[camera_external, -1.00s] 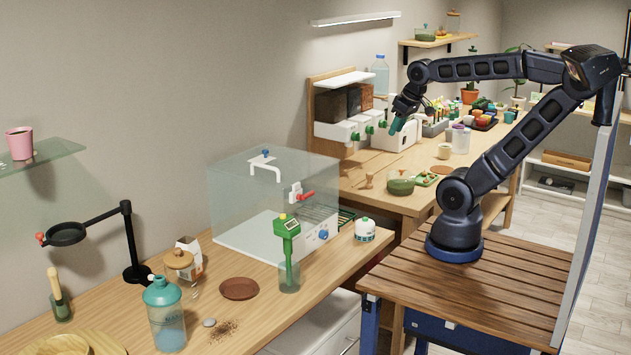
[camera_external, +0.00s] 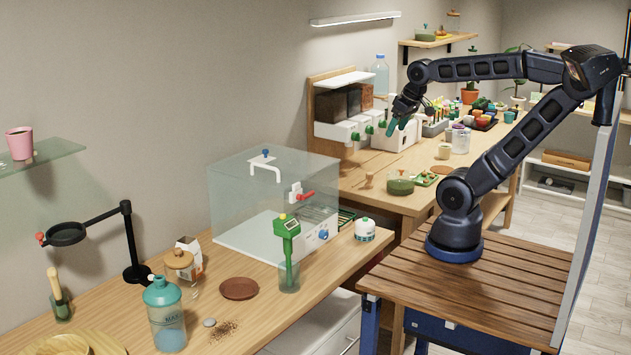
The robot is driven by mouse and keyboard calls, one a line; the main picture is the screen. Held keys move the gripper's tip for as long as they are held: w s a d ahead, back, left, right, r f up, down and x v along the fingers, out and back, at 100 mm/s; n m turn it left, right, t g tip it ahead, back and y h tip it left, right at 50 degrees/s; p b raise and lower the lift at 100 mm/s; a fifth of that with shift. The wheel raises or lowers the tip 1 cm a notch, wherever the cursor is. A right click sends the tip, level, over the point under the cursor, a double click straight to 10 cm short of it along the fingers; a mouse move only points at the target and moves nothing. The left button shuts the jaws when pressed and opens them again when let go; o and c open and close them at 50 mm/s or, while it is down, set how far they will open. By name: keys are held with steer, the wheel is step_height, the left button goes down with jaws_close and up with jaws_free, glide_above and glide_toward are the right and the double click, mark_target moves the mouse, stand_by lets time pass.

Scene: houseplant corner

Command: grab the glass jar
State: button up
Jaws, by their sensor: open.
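A glass jar with a round wooden lid (camera_external: 180,261) stands on the near wooden bench, behind the teal-topped bottle. I cannot tell which jar the task means. My gripper (camera_external: 397,127) is open, with green fingertips pointing down, in front of the dispenser unit. It appears empty and is far from both jars.
A clear box (camera_external: 262,205) with a red-handled latch stands on the near bench. The dispenser unit (camera_external: 345,110) stands on the far bench.

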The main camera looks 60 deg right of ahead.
steer(key=o, duration=0.5)
steer(key=w+a+r+n+g, duration=0.1)
steer(key=w+a+r+n, duration=0.1)
steer(key=w+a+r, duration=0.5)
steer(key=w+a+r+n, duration=0.1)
steer(key=w+a+n, duration=0.2)
steer(key=w+a, duration=0.5)
steer(key=w+a+f+n+g, duration=0.15)
steer(key=w+a+n, duration=0.25)
steer(key=w+a, duration=1.1)
steer(key=n+g, duration=0.2)
steer(key=n, duration=0.5)
glide_above(177, 249)
step_height(177, 249, down, 20)
steer(key=shift+d+r, duration=0.1)
steer(key=shift+f, duration=0.2)
step_height(177, 249, down, 5)
steer(key=shift+f, duration=2.75)
